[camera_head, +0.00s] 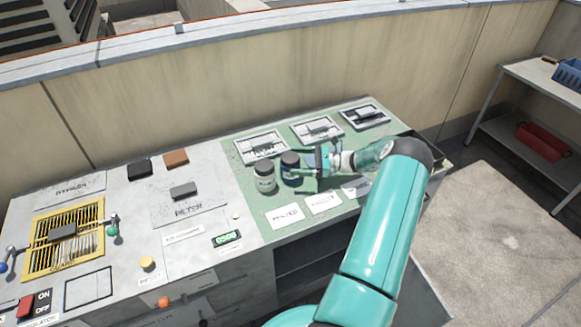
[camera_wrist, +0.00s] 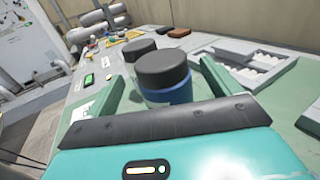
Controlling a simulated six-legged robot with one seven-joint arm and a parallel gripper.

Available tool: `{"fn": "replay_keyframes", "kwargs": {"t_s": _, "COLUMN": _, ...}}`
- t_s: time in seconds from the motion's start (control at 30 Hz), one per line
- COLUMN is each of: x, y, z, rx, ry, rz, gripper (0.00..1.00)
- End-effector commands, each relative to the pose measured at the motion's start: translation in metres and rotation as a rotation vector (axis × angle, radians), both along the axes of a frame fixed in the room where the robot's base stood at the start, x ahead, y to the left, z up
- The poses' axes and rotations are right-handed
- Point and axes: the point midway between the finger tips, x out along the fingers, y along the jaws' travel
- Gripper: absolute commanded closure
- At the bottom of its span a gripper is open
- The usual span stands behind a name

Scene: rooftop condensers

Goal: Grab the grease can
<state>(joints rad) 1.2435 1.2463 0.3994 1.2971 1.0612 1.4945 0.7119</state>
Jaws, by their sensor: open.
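Two cans stand upright side by side on the green mat: a blue can (camera_head: 290,170) with a dark lid, and a pale grey can (camera_head: 265,178) with a dark lid to its left. I cannot read their labels, so I cannot tell which is the grease can. My gripper (camera_head: 302,172) is open and low at the right of the blue can. In the wrist view the blue can (camera_wrist: 168,92) stands between the two green fingers, with gaps beside it. The other can's dark lid (camera_wrist: 139,48) shows just beyond it.
Several pale trays (camera_head: 262,147) line the back of the green mat (camera_head: 255,209). White label cards (camera_head: 285,216) lie in front of the cans. Left are a dark block (camera_head: 183,190), a yellow grille (camera_head: 65,240) and switches. A low wall runs behind the bench.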

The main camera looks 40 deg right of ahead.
Motion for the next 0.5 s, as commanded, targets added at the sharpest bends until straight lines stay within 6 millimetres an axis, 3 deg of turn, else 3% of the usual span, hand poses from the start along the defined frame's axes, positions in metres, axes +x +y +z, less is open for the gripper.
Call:
{"fn": "replay_keyframes", "kwargs": {"t_s": 0.3, "x": 0.033, "y": 0.029, "z": 0.0, "rx": 0.001, "ry": -0.001, "rz": 0.001, "gripper": 0.11}}
{"fn": "replay_keyframes", "kwargs": {"t_s": 0.5, "x": 0.035, "y": 0.03, "z": -0.001, "rx": 0.001, "ry": -0.001, "rz": 0.0, "gripper": 0.11}}
